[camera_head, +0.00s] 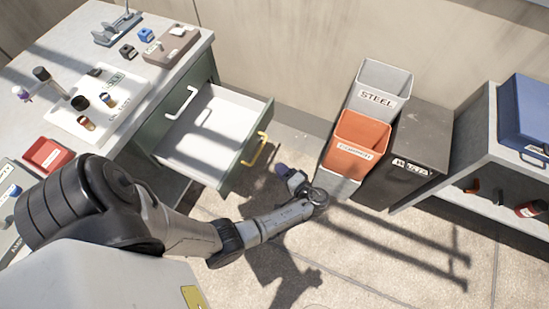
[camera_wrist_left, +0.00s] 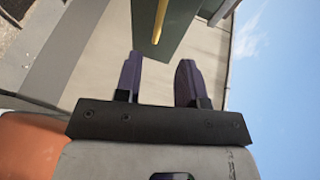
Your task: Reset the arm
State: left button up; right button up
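My left arm (camera_head: 185,235) reaches from the lower left across the floor area, extended to the right. Its left gripper (camera_head: 281,170) is near the open drawer's front and just left of the orange bin. In the left wrist view the gripper (camera_wrist_left: 160,76) shows two purple fingers spread apart with nothing between them. The drawer's green front with its yellow handle (camera_wrist_left: 160,22) lies beyond the fingertips, apart from them. My right gripper is in neither view.
The drawer (camera_head: 206,125) stands open and looks empty. An orange bin (camera_head: 358,145), a grey STEEL bin (camera_head: 382,82) and a dark bin (camera_head: 415,150) stand close right of the gripper. A workbench (camera_head: 55,45) holds small parts. A shelf (camera_head: 470,130) carries a blue case (camera_head: 528,105).

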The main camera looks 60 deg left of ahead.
pick_arm(q)
jog(key=shift+d+r, duration=0.1)
jog(key=shift+d, duration=0.5)
dwell(0.3)
